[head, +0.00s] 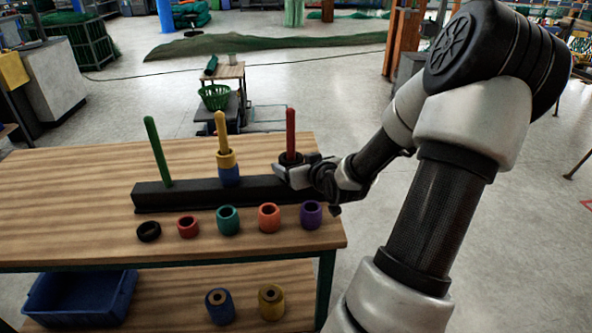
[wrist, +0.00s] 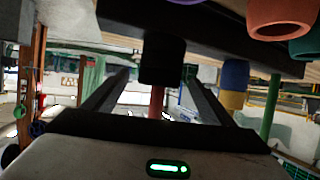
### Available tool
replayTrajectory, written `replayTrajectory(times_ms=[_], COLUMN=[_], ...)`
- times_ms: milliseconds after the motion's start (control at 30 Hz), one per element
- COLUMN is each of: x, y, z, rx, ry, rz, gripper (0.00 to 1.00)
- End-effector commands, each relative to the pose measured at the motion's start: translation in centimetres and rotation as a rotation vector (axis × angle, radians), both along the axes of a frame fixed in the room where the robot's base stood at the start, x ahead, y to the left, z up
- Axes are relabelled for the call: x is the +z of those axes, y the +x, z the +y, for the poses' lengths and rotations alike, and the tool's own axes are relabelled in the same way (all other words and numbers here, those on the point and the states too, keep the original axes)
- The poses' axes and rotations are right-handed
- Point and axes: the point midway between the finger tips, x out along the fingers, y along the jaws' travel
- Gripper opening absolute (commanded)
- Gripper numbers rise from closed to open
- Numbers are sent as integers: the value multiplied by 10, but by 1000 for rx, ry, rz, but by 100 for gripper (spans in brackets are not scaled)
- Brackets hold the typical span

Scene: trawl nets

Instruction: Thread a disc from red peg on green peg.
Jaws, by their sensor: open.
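The red peg (head: 291,130) stands upright at the right end of a black base (head: 200,195) on the table. A black disc (head: 291,157) sits around its lower part; the disc (wrist: 162,60) and red peg (wrist: 157,101) also show in the wrist view, which appears upside down. The green peg (head: 157,150) stands bare at the base's left end, leaning slightly in the picture. My gripper (head: 288,174) is at the red peg, its fingers (wrist: 157,78) open on either side of the peg and disc. Contact with the disc cannot be told.
The middle peg (head: 221,125) holds a yellow disc (head: 226,160) above a blue disc (head: 229,175). Several loose rings, including a teal one (head: 228,221) and an orange one (head: 268,218), stand along the front of the wooden table (head: 60,205). A blue bin (head: 75,300) is below.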

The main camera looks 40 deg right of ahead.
Motion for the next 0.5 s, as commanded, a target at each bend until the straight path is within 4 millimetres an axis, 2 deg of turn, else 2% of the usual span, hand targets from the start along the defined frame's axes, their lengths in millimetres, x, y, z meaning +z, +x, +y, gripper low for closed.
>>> replayTrajectory(times_ms=[300, 500], x=[-1, -1], y=[2, 2], z=[-1, -1], rx=[0, 0], ry=[0, 0], rz=[0, 0], gripper=[76, 42])
